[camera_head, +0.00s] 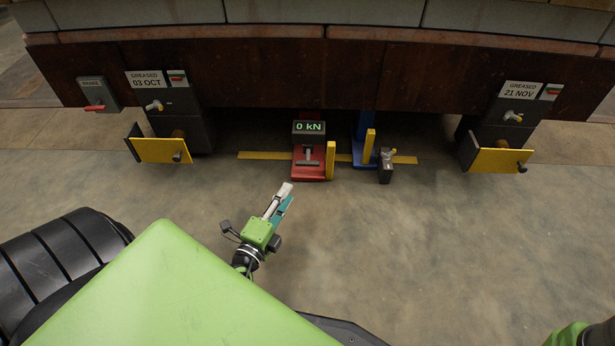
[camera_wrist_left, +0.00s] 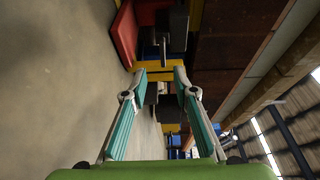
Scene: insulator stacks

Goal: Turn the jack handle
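A red jack (camera_head: 312,168) stands on the floor under the dark beam, with a "0 kN" display (camera_head: 309,128) on top. A grey T-shaped handle (camera_head: 308,158) shows on its front. In the left wrist view the red jack (camera_wrist_left: 124,36) is at the top left, with the handle (camera_wrist_left: 163,48) just beyond the fingers. My left gripper (camera_head: 284,194) is below and left of the red jack, apart from it. In the left wrist view my left gripper (camera_wrist_left: 159,78) is open, with nothing between its fingers. My right gripper is out of view.
A yellow post (camera_head: 330,160) stands at the red jack's right side. A blue jack (camera_head: 361,145) and a dark box with a metal knob (camera_head: 385,165) stand further right. Yellow plates (camera_head: 160,150) (camera_head: 503,161) jut out on both sides.

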